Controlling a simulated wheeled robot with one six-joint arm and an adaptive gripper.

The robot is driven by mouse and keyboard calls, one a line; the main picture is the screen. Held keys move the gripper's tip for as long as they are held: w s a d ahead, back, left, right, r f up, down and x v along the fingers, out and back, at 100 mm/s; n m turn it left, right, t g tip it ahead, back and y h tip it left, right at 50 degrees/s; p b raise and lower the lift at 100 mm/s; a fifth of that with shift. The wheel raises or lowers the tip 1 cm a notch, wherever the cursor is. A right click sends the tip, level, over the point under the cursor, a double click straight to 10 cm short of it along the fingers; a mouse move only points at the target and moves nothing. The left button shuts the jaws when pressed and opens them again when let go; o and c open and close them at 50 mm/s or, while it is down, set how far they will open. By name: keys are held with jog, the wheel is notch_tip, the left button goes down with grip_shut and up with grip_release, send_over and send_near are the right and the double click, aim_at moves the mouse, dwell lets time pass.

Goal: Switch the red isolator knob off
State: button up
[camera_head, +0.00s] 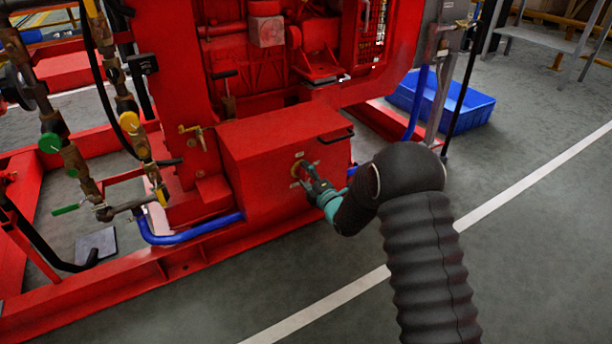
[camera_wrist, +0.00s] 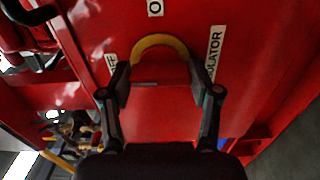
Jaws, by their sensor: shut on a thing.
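The red isolator knob (camera_wrist: 160,70) sits between my fingertips in the wrist view, in front of a yellow ring (camera_wrist: 160,41) on the red box. My gripper (camera_wrist: 160,86) is shut on the knob, one finger on each side. In the head view my gripper (camera_head: 304,176) reaches the front face of the red box (camera_head: 270,150), and the knob is mostly hidden there. Labels surround the ring: "OFF" (camera_wrist: 111,64) on the left, "ISOLATOR" (camera_wrist: 214,54) on the right, and one starting with "O" (camera_wrist: 155,8) at the top, cut off. I cannot tell the knob's exact turn.
The red pumpset frame rises behind the box. Pipes with a green valve handle (camera_head: 49,143) stand at the left. A blue hose (camera_head: 190,235) runs low beside the box. A blue crate (camera_head: 440,100) lies on the floor behind.

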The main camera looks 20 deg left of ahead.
jog(key=shift+a, duration=0.1)
jog(key=o, duration=1.1)
jog(key=shift+s, duration=0.1)
jog(key=shift+o, duration=0.2)
jog(key=shift+s+d, duration=0.2)
jog(key=shift+d, duration=0.3)
jog(key=v, duration=1.1)
jog(key=shift+a, duration=0.1)
